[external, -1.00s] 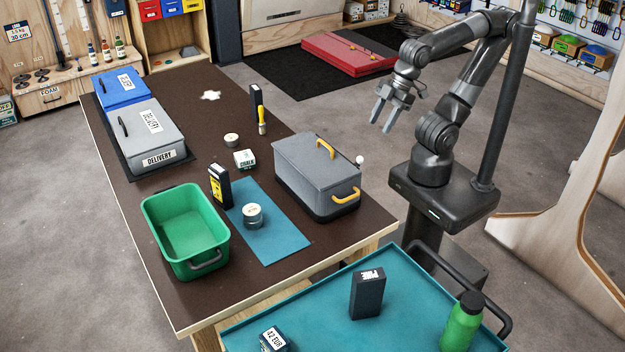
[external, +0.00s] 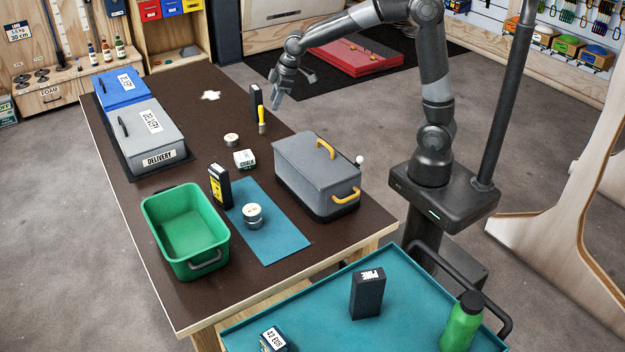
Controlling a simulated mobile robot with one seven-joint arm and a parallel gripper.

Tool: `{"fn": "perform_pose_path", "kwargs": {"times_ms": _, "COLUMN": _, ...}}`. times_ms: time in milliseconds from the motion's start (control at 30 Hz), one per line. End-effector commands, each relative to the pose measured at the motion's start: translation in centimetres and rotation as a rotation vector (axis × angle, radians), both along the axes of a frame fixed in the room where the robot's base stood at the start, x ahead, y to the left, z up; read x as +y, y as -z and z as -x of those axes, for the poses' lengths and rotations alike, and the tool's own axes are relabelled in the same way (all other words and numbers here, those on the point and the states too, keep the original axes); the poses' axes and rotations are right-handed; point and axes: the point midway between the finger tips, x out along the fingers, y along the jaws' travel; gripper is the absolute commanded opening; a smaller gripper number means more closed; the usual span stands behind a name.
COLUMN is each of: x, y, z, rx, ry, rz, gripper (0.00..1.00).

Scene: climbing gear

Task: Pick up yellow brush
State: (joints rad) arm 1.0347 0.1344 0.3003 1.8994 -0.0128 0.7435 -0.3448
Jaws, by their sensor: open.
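The yellow brush (external: 262,117) stands on the dark brown table, near its back right edge. My arm reaches in from the right at the back of the table.
A grey lidded box with yellow handles (external: 312,180) stands in front of the brush. A chalk block (external: 245,160) and a round tin (external: 231,140) lie nearby. A green bin (external: 150,225) is at front left. The table behind the brush is mostly clear.

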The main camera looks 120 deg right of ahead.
Motion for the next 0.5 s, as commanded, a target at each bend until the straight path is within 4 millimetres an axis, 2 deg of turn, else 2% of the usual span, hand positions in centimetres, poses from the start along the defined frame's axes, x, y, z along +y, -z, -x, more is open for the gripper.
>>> {"fn": "perform_pose_path", "kwargs": {"times_ms": 33, "x": -2.9, "y": 1.2, "z": 0.7, "rx": -0.001, "ry": 0.030, "rz": -0.014, "gripper": 0.46}}
{"fn": "perform_pose_path", "kwargs": {"times_ms": 100, "x": -6.5, "y": 2.5, "z": 1.7, "rx": -0.009, "ry": 0.063, "rz": -0.026, "gripper": 0.46}}
{"fn": "perform_pose_path", "kwargs": {"times_ms": 200, "x": -11.4, "y": 4.4, "z": 3.6, "rx": -0.026, "ry": 0.107, "rz": -0.042, "gripper": 0.46}}
{"fn": "perform_pose_path", "kwargs": {"times_ms": 300, "x": -15.5, "y": 6.1, "z": 5.7, "rx": -0.044, "ry": 0.149, "rz": -0.055, "gripper": 0.46}}
{"fn": "perform_pose_path", "kwargs": {"times_ms": 400, "x": -18.4, "y": 7.4, "z": 7.5, "rx": -0.061, "ry": 0.180, "rz": -0.063, "gripper": 0.46}}
{"fn": "perform_pose_path", "kwargs": {"times_ms": 500, "x": -20.1, "y": 8.1, "z": 8.6, "rx": -0.072, "ry": 0.198, "rz": -0.066, "gripper": 0.46}}
